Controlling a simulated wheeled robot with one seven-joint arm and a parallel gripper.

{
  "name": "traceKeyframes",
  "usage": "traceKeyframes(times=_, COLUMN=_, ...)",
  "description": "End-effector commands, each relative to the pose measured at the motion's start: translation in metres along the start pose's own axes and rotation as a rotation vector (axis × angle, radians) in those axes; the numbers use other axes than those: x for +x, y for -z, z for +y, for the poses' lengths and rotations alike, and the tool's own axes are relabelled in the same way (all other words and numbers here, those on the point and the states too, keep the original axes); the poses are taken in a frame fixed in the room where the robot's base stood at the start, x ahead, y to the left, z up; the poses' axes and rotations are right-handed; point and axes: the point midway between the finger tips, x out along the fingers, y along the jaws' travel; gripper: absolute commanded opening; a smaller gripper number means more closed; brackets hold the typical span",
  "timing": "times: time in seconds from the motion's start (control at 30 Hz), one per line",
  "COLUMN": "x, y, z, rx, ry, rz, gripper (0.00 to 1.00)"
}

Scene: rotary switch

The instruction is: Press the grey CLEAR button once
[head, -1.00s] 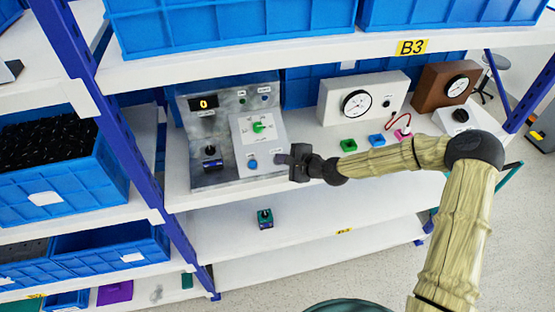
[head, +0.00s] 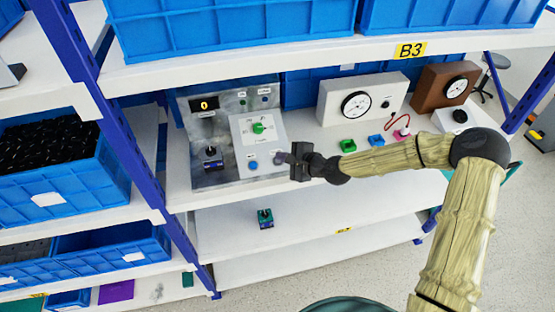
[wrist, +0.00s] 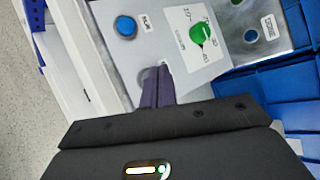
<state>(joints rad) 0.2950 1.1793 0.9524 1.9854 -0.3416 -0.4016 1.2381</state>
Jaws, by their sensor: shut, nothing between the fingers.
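The control panel (head: 215,178) stands on the shelf, with a white plate bearing a green rotary knob (head: 258,128) and a blue button (head: 253,165). A grey button (head: 279,158) sits right of the blue one, by my fingertips. My gripper (head: 289,158) is shut and empty, just right of it. In the wrist view, the closed dark fingers (wrist: 160,76) lie over the panel where a pale round shape shows beside them, mostly hidden. I cannot tell whether they touch the button. The blue button (wrist: 125,26) and green knob (wrist: 199,34) are clear there. The display (head: 204,104) reads 0.
A lever switch (head: 211,158) is at the panel's lower left. Gauge boxes (head: 335,98) and small coloured blocks (head: 348,144) stand to the right. The shelf above (head: 300,55) carries blue bins. A small device (head: 265,217) stands on the lower shelf.

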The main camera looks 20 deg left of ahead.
Motion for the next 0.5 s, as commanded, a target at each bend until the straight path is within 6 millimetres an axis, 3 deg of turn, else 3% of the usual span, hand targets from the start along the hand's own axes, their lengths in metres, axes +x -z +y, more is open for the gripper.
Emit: traceKeyframes(times=0.5, x=-0.03, y=-0.022, z=-0.024, rx=0.0, ry=0.001, rz=0.0, gripper=0.0)
